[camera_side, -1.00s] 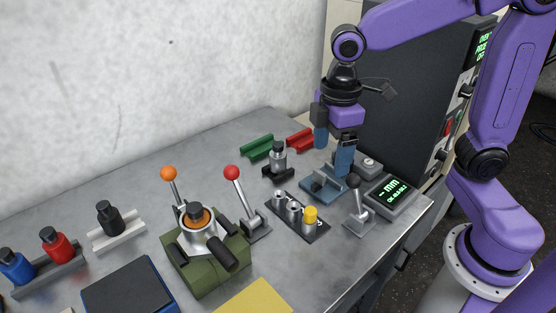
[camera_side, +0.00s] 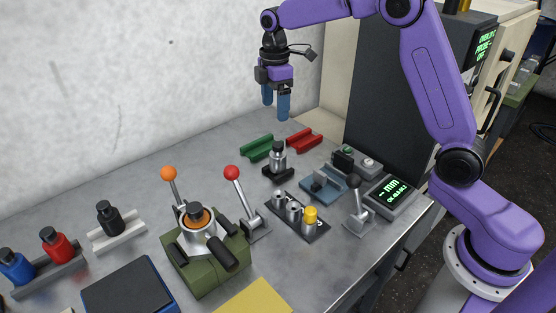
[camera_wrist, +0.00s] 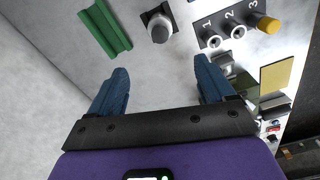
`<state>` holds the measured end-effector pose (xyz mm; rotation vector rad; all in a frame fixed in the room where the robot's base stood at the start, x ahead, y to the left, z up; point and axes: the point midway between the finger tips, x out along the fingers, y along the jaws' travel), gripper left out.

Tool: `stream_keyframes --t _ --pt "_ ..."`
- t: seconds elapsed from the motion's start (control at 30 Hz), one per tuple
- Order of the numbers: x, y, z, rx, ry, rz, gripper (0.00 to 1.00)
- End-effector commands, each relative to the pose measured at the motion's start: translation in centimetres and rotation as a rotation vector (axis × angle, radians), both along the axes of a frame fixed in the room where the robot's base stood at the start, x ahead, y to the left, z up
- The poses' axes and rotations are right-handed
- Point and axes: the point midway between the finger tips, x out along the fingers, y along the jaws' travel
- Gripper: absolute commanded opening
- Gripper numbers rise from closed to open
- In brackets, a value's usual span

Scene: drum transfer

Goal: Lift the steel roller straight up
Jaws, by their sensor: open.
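The steel roller (camera_side: 278,157) is a short silver cylinder with a dark top, standing upright in a black holder on the bench. In the wrist view the steel roller (camera_wrist: 161,30) shows beyond the fingertips, near the top middle. My gripper (camera_side: 276,110) is raised above the bench with its blue fingers pointing down. In the side view the fingers show above the roller, clear of it. In the wrist view my gripper (camera_wrist: 162,66) has its fingers wide apart with nothing between them.
Green (camera_side: 257,148) and red (camera_side: 304,140) cradles lie behind the roller. A numbered rack (camera_side: 297,216) with a yellow-capped post stands in front, and a blue-grey cradle (camera_side: 323,185) to the right. A red-knobbed lever (camera_side: 249,205) and green-based fixture (camera_side: 207,262) stand front left.

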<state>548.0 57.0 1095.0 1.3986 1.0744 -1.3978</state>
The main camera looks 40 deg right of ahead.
Motion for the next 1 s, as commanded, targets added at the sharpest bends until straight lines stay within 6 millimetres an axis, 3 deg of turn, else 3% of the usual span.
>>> stream_keyframes --t 0.5,0.77,1.0 --pt "-0.2 -0.1 -9.4 -0.001 0.004 -0.002 0.82" --pt "-0.2 -0.2 -11.0 0.000 0.002 -0.002 0.82" --pt "-0.5 -0.9 -14.2 -0.001 0.004 -0.002 0.82"
